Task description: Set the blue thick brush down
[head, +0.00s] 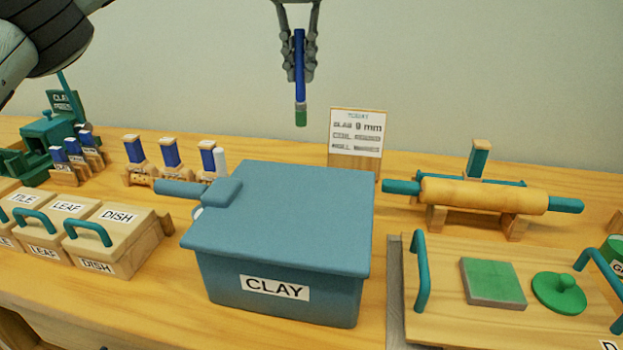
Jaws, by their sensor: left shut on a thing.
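The blue thick brush (299,68) has a blue handle, a pale band and a green tip. It hangs upright with its tip down, high above the back of the table. My left gripper (299,72) is shut on its handle, with one finger on each side. The brush is apart from everything below it. It is above and behind the blue CLAY box (280,205), left of the upright sign card. My right gripper is not in view.
Wooden boxes labelled LEAF and DISH (112,240) stand at left, with several blue-handled stamps (170,153) behind. A sign card (357,140) stands at the back. A rolling pin (483,196) and a handled tray (430,325) are at right. Some table behind the CLAY box is bare.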

